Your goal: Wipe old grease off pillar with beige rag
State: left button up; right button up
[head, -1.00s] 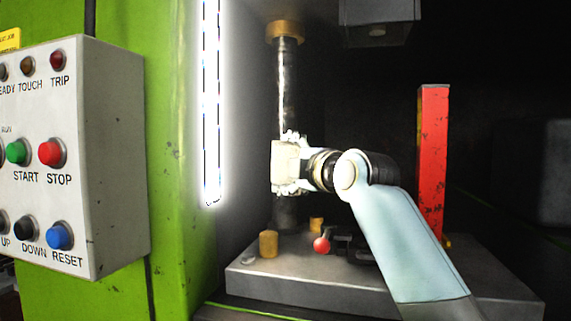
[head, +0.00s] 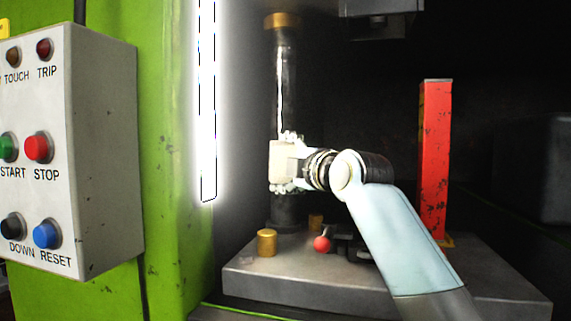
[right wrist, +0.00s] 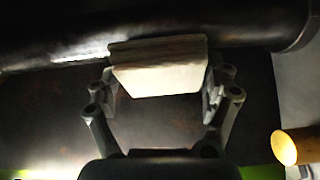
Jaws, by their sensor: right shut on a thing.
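The pillar (head: 283,90) is a dark, shiny upright column with a brass collar at its top, in the head view. In the right wrist view the pillar (right wrist: 60,40) runs across the top of the picture. My right gripper (right wrist: 160,88) is shut on the beige rag (right wrist: 160,78), a folded pad whose far edge is against or very close to the pillar. In the head view the rag (head: 284,162) is at the lower part of the pillar and hides a stretch of it. My left gripper is not in view.
A control box (head: 80,150) with coloured buttons is on the green frame at left, beside a bright light strip (head: 207,100). A red post (head: 434,160) stands at right. Brass stubs (head: 267,243) and a red ball knob (head: 322,244) are low on the grey base (head: 300,283).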

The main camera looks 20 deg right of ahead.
jog(key=shift+w+d, duration=0.2)
jog(key=shift+w, duration=0.45)
dwell(0.3)
jog(key=shift+r, duration=0.1)
jog(key=shift+r+p, duration=0.4)
jog(key=shift+r, duration=0.1)
jog(key=shift+f, duration=0.15)
jog(key=shift+f+b, duration=1)
jog(key=shift+f, duration=0.15)
jog(key=shift+r+p, duration=1)
jog(key=shift+r, duration=0.25)
